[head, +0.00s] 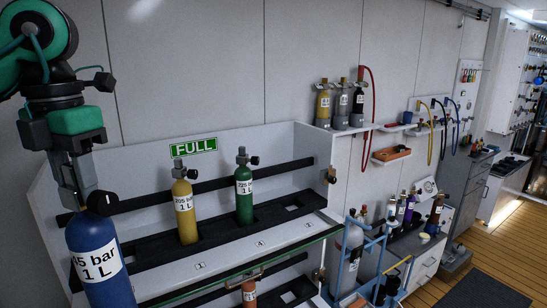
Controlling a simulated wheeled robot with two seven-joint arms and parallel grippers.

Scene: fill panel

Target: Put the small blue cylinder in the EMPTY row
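My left gripper (82,196) comes down from the upper left and is closed at the dark valve of a blue cylinder (96,258) with a white "1 L" label. The blue cylinder hangs upright, close to the camera at the lower left, in front of the rack's left end; its bottom is cut off by the frame. A green "FULL" sign (193,146) stands above the rack's upper row (215,232). No "EMPTY" sign is visible. My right gripper is not in view.
The upper row holds a yellow cylinder (184,208) and a green cylinder (244,190), with an open slot (292,208) at right. An orange-brown cylinder (249,292) shows lower down, below a green-edged bar (240,268). A blue trolley (352,262) with cylinders stands to the right.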

